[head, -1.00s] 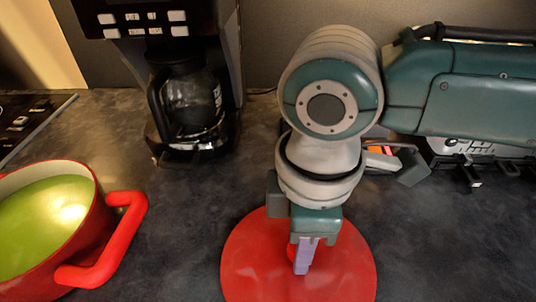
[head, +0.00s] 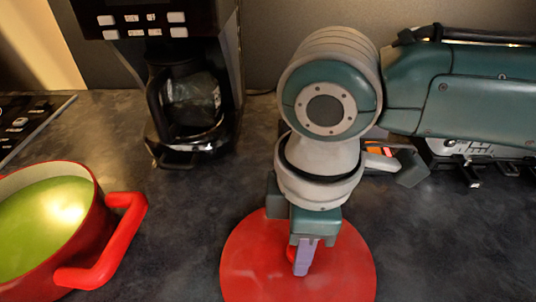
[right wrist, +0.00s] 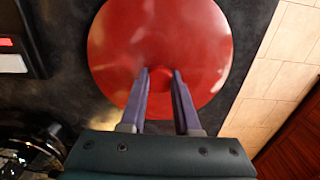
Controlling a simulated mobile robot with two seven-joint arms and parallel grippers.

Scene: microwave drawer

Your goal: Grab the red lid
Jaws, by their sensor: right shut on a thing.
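The round red lid (head: 245,265) lies on the dark countertop in the head view. It also shows in the right wrist view (right wrist: 125,40), with its small round knob (right wrist: 162,78) between the fingers. My right gripper (head: 302,262) comes down from above over the lid's middle. In the right wrist view its two purple fingers (right wrist: 162,82) are shut on the knob. The lid rests flat, and the fingers hide part of the knob. My left gripper is not in view.
A red pot (head: 75,235) with green contents and red handles stands at the left. A coffee maker (head: 190,110) stands at the back. A grey and orange object (head: 385,160) lies behind my right arm. The counter between pot and lid is clear.

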